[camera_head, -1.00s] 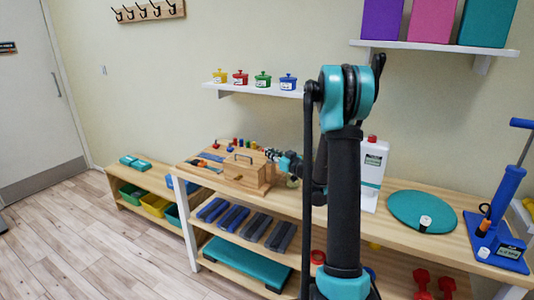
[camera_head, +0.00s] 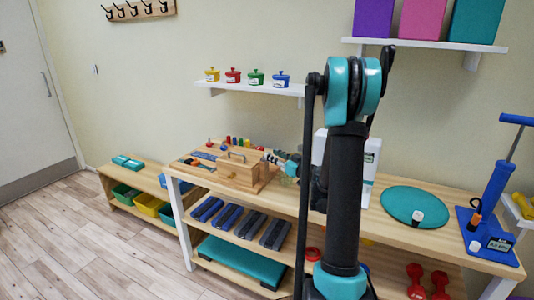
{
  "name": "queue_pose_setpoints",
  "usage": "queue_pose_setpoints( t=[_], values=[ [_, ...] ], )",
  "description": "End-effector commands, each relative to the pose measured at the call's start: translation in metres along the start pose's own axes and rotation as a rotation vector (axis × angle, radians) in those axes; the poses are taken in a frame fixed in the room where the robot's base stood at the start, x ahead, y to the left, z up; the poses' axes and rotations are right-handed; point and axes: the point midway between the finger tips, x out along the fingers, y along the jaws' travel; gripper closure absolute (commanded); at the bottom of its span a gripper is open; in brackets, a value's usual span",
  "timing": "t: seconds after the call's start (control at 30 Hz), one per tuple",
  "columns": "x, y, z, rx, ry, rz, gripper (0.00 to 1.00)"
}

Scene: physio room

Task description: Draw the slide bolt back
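A wooden activity board (camera_head: 185,162) lies on the left end of the bench. A wooden box (camera_head: 238,172) with a dark handle on top (camera_head: 237,155) stands on it. I cannot pick out the slide bolt; it is too small or hidden at this distance. My gripper (camera_head: 271,158) is at the right end of the box, close to its upper right edge. I cannot tell whether it touches anything, or whether its fingers are open or shut. My arm's upright link hides the middle of the bench.
Several coloured pegs (camera_head: 240,142) stand behind the box. A wall shelf with small coloured pots (camera_head: 255,79) is above.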

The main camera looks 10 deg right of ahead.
Motion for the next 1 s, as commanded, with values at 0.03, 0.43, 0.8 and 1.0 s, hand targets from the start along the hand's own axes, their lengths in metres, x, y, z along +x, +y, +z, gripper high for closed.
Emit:
queue_pose_setpoints(
  t=[0.03,0.43,0.8,1.0],
  values=[
    [-0.011,0.001,0.0,0.0,0.0,0.003,0.68],
    [-0.054,0.0,0.0,0.0,0.0,0.001,0.68],
    [-0.055,-0.004,0.0,0.005,-0.009,-0.005,0.68],
    [-0.058,-0.051,0.011,0.073,-0.158,-0.067,0.68]
  ],
)
